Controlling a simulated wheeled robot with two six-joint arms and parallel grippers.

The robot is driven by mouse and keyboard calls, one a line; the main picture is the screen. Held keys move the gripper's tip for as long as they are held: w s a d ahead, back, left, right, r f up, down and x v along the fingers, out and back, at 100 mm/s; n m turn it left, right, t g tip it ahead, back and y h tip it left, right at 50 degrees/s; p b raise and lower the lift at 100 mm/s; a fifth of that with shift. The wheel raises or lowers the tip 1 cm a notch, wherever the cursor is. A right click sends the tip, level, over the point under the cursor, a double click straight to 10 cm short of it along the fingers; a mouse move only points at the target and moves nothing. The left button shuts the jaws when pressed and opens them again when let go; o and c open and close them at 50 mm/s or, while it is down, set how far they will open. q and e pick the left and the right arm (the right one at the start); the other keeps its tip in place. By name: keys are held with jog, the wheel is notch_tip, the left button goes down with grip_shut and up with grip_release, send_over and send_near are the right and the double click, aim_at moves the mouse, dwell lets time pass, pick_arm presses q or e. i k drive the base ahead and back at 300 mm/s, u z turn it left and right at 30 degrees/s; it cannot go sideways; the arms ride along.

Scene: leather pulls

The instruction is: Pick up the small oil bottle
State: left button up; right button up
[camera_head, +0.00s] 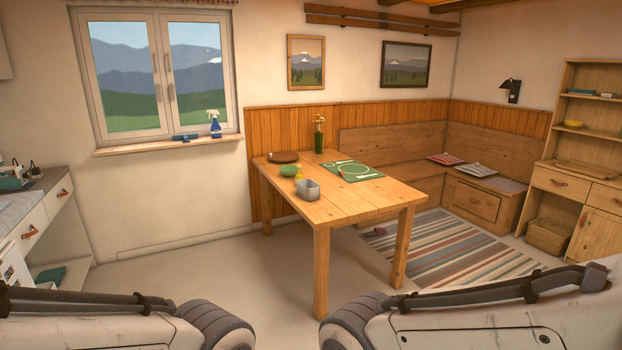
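A small yellow bottle-like thing (299,172) stands on the wooden table, partly hidden behind a grey tub (307,190). It may be the small oil bottle, but it is too small to tell for sure. Parts of both my arms show along the bottom edge, well short of the table. Neither gripper is in view.
The wooden table (335,208) also bears a green bowl (288,171), a brown round board (284,157), a green place mat (368,176) with a plate and a flower vase (319,140). The floor (200,260) at left is clear.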

aim_at(298, 174)
jog(key=z, duration=0.25)
jog(key=i, duration=3.4)
jog(key=u, duration=1.45)
jog(key=i, duration=0.45)
jog(key=u, duration=0.1)
